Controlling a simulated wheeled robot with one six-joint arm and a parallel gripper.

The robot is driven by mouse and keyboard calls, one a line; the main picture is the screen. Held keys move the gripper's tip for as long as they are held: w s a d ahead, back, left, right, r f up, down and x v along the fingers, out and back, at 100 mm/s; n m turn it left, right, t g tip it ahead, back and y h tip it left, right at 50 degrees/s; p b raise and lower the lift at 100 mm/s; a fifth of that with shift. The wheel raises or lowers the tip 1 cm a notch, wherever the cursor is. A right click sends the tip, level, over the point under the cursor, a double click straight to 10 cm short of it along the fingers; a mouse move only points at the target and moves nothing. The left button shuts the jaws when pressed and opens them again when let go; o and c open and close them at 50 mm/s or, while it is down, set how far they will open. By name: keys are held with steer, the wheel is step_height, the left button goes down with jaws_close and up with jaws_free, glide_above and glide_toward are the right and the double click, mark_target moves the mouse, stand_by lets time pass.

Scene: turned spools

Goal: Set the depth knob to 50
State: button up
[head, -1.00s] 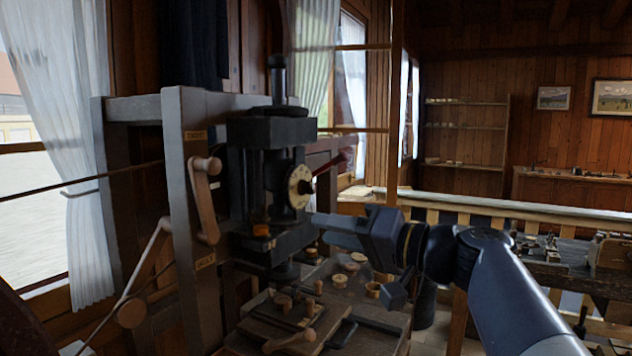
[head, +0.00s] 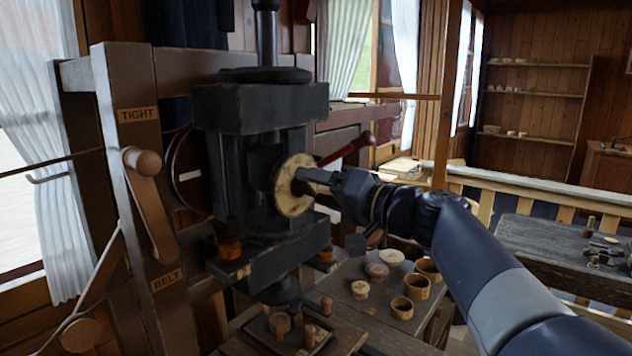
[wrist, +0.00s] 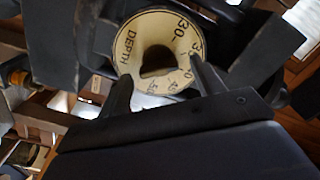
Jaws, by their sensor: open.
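The depth knob's cream dial (head: 290,200) is on the front of the dark drilling machine (head: 258,108). In the wrist view the dial (wrist: 128,62) reads "DEPTH" with a 30 at the upper right and smaller marks low down, too blurred to read surely. Its dark centre (wrist: 156,62) is partly in shadow. My gripper (head: 322,178) points at the dial from the right, at its face. In the wrist view my gripper (wrist: 160,70) is open, its two fingers on either side of the dial's centre. I cannot tell whether they touch it.
A red-handled lever (head: 345,150) sticks out just above my gripper. A wooden crank (head: 148,190) stands on the post at left, between "TIGHT" and "BELT" labels. Several wooden spools and cups (head: 402,308) lie on the bench below.

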steer(key=shift+w+a, duration=0.3)
steer(key=shift+a, duration=0.1)
steer(key=c, duration=1)
